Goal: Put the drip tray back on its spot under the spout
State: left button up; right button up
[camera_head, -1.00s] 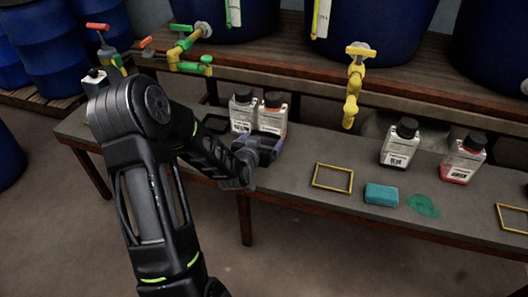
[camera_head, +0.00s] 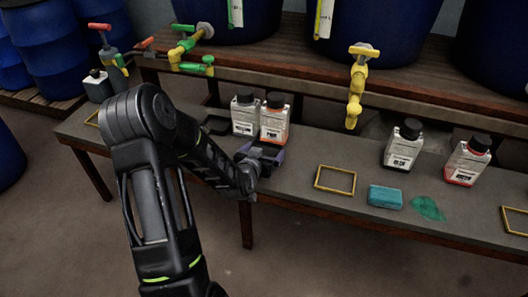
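A dark, flat tray-like object (camera_head: 216,125), which looks like the drip tray, lies on the bench left of two bottles, partly hidden by my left arm. My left gripper (camera_head: 265,157) is low over the bench, just in front of the orange-labelled bottle (camera_head: 274,120). Its fingers point away and I cannot tell how far apart they are. A yellow spout (camera_head: 353,105) hangs over the bench's back. A yellow rectangular outline (camera_head: 335,192) is marked on the bench in front of it, with nothing inside. My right gripper is not in view.
A white bottle (camera_head: 245,114) stands beside the orange one. A teal sponge (camera_head: 385,197), a green spill (camera_head: 428,208), a black-labelled bottle (camera_head: 402,148) and a red one (camera_head: 466,162) are to the right. Another yellow outline (camera_head: 515,233) is at the right edge.

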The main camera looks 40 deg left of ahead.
pick_arm(q)
jog(key=shift+o, duration=0.8)
jog(key=shift+r, duration=0.15)
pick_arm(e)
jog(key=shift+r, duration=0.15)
pick_arm(q)
jog(key=shift+s+r+p, duration=0.1)
jog(key=shift+r+p, duration=0.05)
jog(key=shift+p, duration=0.15)
jog(key=p+v, duration=0.1)
jog(key=v, duration=0.7)
jog(key=shift+r+p, duration=0.1)
jog(key=shift+p, duration=0.3)
jog(key=p+v, duration=0.3)
jog(key=p, duration=0.2)
jog(key=shift+s+r, duration=0.1)
jog(key=shift+s+d+p, duration=0.15)
jog(key=shift+s+p, duration=0.1)
jog(key=shift+p, duration=0.05)
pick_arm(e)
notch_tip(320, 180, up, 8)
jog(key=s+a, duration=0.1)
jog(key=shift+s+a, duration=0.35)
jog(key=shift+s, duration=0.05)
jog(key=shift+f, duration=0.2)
